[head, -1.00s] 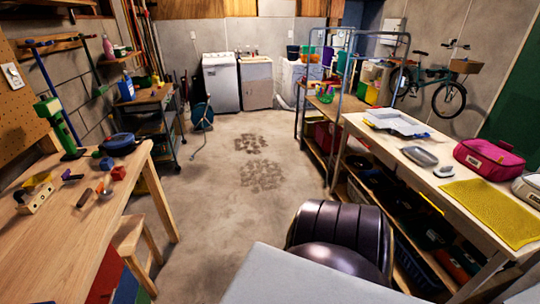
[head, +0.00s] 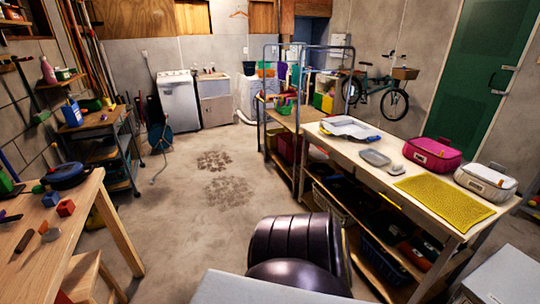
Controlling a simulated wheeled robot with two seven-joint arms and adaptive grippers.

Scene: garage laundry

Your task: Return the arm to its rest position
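Neither of my grippers shows in the head view. No forearm or fingers can be made out, so what the grippers hold is hidden. A dark, glossy, ribbed rounded form (head: 298,245) stands at the bottom middle, in front of the right-hand bench. I cannot tell whether it is part of my arm. A flat light grey surface (head: 255,290) lies below it at the bottom edge.
A long bench (head: 372,168) on the right carries a grey tray (head: 349,127), a pink bag (head: 432,154), a white bag (head: 486,182) and a yellow mat (head: 445,202). A wooden table (head: 60,235) stands at left. The concrete floor (head: 200,235) between is clear.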

